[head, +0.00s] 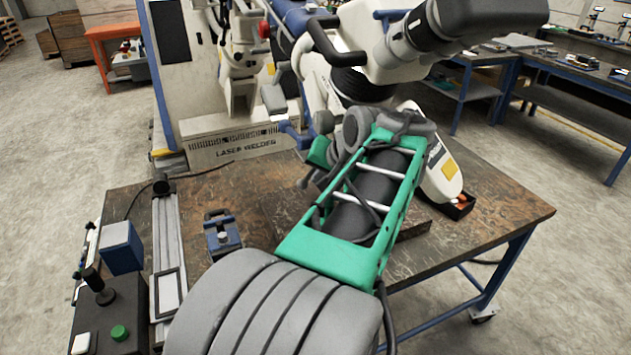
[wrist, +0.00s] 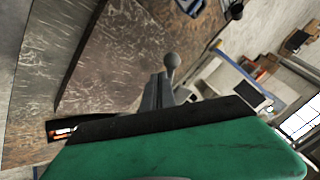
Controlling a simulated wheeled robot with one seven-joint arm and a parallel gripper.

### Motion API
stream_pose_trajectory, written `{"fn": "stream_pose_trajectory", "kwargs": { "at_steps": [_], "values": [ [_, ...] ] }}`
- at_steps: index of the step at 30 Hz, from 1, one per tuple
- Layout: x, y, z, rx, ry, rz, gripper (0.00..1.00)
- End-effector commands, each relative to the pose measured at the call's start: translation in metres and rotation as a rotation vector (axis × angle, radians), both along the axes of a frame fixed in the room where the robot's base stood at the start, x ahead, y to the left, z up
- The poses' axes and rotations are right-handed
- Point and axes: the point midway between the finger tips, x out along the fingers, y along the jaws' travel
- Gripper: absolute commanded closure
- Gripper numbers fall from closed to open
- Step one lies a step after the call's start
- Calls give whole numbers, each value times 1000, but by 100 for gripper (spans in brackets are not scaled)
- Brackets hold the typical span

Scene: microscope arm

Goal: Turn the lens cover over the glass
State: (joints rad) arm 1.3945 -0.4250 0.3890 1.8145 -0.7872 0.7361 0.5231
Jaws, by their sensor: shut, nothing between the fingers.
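The microscope (head: 385,50) leans in at the top of the head view, its dark eyepieces pointing up to the right. Its underside and glass are hidden behind the body and my arm, and I cannot make out the lens cover. My gripper shows in the wrist view as narrow grey fingers (wrist: 157,90), shut and empty, beyond a green, black-edged housing. In the head view my arm hides the fingers.
The worn brown table (head: 490,205) carries a small black box (head: 459,206) with orange pieces at the right, also in the wrist view (wrist: 62,130). A blue-grey clamp block (head: 222,235), a metal rail (head: 168,250) and a control box (head: 110,315) stand at the left.

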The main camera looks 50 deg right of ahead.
Motion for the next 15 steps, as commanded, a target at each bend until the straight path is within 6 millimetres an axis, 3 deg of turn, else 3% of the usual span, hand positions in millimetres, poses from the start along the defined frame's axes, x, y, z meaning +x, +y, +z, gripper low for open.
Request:
{"fn": "stream_pose_trajectory", "kwargs": {
  "at_steps": [6, 15],
  "values": [
    [11, -6, -15, 1, 0, 0, 100],
    [12, -1, -15, -1, 0, 0, 100]
  ]
}}
